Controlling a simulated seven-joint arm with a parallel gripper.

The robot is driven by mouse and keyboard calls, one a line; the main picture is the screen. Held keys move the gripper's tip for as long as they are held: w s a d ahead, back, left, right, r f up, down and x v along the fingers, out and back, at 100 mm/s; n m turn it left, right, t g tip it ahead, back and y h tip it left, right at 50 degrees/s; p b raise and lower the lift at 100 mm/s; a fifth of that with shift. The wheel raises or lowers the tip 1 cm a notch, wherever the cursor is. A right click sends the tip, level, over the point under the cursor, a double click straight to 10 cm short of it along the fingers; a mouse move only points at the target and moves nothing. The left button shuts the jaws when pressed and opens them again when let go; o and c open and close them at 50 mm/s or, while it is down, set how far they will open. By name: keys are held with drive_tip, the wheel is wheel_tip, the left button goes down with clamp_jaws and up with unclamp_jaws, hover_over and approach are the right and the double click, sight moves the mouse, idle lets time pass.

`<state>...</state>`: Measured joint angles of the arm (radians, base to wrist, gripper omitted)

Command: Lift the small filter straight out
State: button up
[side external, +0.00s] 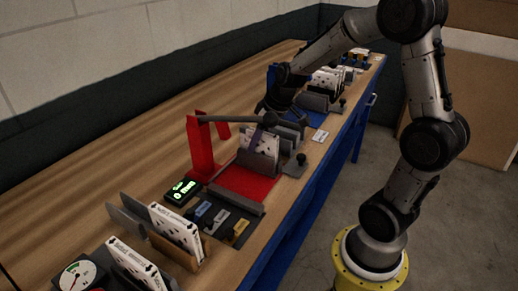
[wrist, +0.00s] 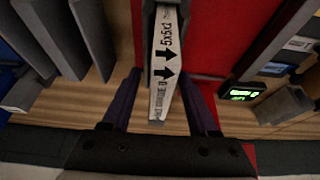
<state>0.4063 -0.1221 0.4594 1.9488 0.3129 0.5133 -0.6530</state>
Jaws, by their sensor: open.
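A white filter (wrist: 166,62) with black arrows and "5x5x2" printed on its narrow edge stands in a grey slotted holder. In the side view the white filter (side external: 262,143) is upright in the dark holder on a red base, partly covered by my gripper. My gripper (wrist: 162,80) is open, with one dark purple finger on each side of the filter's edge. The fingers appear apart from it, with a narrow gap on each side. In the side view my gripper (side external: 259,131) reaches down over the filter. The filter's lower part is hidden in the holder.
A red stand (side external: 203,150) with a dark bar is close by the holder. A green-lit display (side external: 181,191) sits in front of it. Other filters (side external: 177,230) stand in racks at the near end, and more are at the far end. Grey dividers (wrist: 48,35) flank the left in the wrist view.

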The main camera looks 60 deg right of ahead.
drive_tip(key=shift+c, duration=0.3)
clamp_jaws()
